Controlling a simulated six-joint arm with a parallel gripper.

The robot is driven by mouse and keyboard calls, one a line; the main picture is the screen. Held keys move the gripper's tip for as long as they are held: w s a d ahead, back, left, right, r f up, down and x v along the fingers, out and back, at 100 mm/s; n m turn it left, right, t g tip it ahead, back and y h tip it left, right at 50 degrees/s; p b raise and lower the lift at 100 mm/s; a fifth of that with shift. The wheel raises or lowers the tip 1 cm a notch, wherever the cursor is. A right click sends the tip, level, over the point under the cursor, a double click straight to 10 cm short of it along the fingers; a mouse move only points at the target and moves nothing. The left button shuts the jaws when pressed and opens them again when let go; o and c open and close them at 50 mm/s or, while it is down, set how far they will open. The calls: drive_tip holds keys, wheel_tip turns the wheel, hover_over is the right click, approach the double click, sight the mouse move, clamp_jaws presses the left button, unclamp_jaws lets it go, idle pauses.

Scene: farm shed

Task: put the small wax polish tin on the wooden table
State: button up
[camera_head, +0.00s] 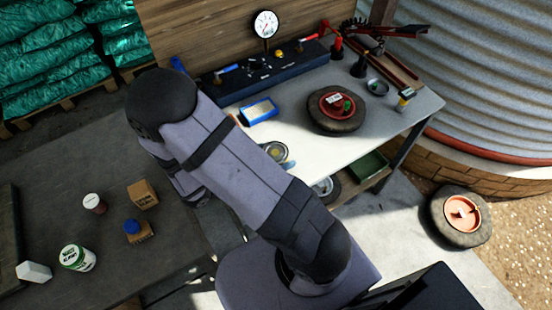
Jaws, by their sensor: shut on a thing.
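A round, flat, yellowish-grey tin (276,151) lies on the white-topped bench, partly covered by my arm. I cannot tell whether it is the wax polish tin. A dark grey-brown table (60,165), which may be the wooden one, fills the left.
The table holds a white-lidded pot (94,203), a cardboard box (143,194), a blue-topped item (132,227), a green-labelled tub (77,258) and a white block (34,272). The bench (412,112) holds a blue box (259,110) and a wheel (336,107).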

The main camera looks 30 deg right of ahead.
drive_tip(key=shift+f, duration=0.9)
drive_tip(key=shift+f, duration=0.1)
drive_tip(key=o, duration=1.3)
drive_tip(key=b+v, duration=0.1)
drive_tip(key=v, duration=1.1)
drive_tip(key=shift+b, duration=0.3)
